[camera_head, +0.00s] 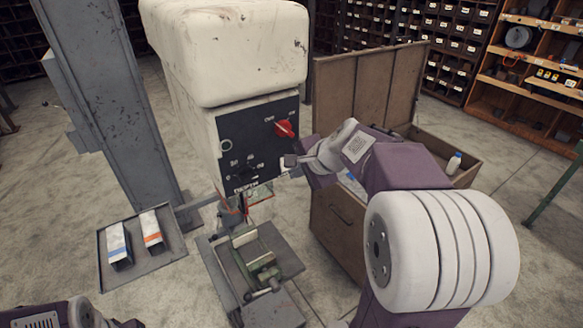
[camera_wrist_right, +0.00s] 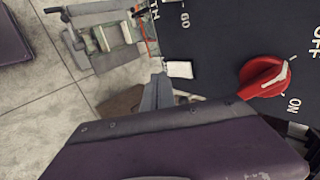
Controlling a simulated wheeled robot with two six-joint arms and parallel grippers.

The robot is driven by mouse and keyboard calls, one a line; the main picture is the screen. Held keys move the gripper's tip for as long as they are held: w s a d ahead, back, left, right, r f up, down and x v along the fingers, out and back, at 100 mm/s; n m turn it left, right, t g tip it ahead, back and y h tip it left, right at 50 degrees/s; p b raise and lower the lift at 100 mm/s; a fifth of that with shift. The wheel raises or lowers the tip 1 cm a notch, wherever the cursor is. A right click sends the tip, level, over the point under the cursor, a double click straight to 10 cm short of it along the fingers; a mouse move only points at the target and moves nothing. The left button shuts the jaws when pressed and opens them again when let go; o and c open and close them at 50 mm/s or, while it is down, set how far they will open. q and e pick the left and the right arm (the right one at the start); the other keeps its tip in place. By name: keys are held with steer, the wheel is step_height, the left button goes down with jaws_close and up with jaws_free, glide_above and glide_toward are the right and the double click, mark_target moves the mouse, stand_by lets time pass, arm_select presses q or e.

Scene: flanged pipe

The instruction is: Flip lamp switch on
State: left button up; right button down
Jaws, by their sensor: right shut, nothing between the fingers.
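The drill-press-like machine (camera_head: 225,50) has a black control panel (camera_head: 240,135) with a red rotary knob (camera_head: 285,129) near its upper right. The knob (camera_wrist_right: 264,77) sits beside OFF and ON labels in the right wrist view. I see no label reading lamp. My right gripper (camera_head: 292,164) is shut and empty at the panel's lower right edge, below the knob. Its grey fingers (camera_wrist_right: 157,92) show beside a small white block (camera_wrist_right: 179,69); I cannot tell whether they touch it or whether it is a switch. My left gripper is out of view.
A vise (camera_head: 255,262) stands on the machine's table below the panel. A tray (camera_head: 110,284) with two small boxes is at the left, beside a grey column (camera_head: 110,100). An open wooden case (camera_head: 365,82) stands behind my right arm.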

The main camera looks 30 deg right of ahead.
steer(key=shift+w+a+p, duration=0.1)
steer(key=shift+w+p, duration=0.2)
steer(key=shift+w, duration=0.65)
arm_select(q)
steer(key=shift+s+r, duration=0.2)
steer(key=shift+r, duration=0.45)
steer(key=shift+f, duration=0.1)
arm_select(e)
steer(key=shift+w+f, duration=0.15)
steer(key=shift+w, duration=0.05)
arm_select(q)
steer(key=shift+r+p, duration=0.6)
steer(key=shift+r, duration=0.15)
arm_select(e)
steer(key=shift+r, duration=0.85)
